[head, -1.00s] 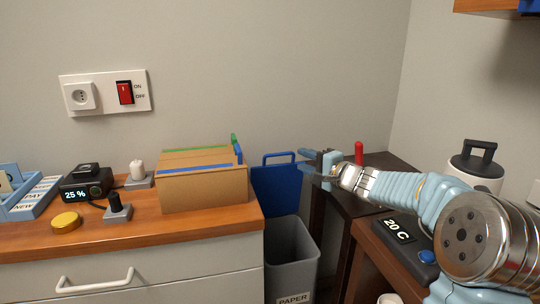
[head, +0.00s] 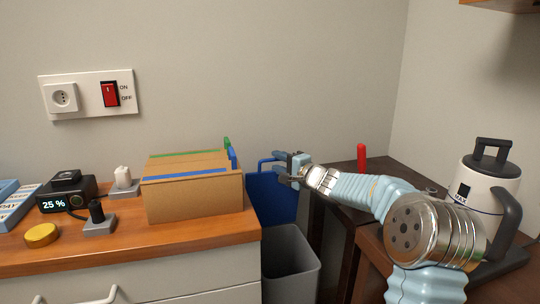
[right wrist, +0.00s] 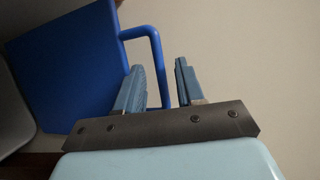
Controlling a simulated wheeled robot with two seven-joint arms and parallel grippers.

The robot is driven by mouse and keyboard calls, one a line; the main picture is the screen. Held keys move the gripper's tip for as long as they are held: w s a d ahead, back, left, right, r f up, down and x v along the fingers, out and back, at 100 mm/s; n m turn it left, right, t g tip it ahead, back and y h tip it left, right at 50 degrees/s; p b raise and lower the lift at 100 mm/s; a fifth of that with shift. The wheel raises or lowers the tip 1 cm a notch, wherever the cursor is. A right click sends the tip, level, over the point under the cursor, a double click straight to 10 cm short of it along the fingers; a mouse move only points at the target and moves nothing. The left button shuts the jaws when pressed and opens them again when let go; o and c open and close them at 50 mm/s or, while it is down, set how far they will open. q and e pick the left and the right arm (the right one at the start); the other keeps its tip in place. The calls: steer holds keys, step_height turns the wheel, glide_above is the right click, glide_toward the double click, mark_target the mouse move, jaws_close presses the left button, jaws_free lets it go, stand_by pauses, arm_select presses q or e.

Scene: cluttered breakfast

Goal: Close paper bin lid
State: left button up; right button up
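The grey paper bin (head: 291,265) stands on the floor between the drawer cabinet and the dark side table. Its blue lid (head: 271,197) is open and stands upright at the back of the bin, with a blue loop handle on its top edge. My right gripper (head: 280,168) is at the lid's upper right, close to the handle. In the right wrist view, the right gripper (right wrist: 161,82) has its two fingers apart, and one side of the lid's handle (right wrist: 157,55) shows between them. The lid's panel (right wrist: 68,65) is to the left there. My left gripper is not in view.
A cardboard file box (head: 193,190) stands on the wooden counter (head: 150,240) left of the bin. The dark side table (head: 342,205) is right of it, below my right arm. A white kettle (head: 482,190) stands further right.

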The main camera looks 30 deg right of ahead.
steer(key=shift+w+a+p, duration=0.2)
steer(key=shift+w+p, duration=0.05)
steer(key=shift+w, duration=0.95)
steer(key=shift+w+a+p, duration=0.2)
steer(key=shift+w+p, duration=0.05)
steer(key=shift+w, duration=0.9)
steer(key=shift+c, duration=0.5)
jaws_close()
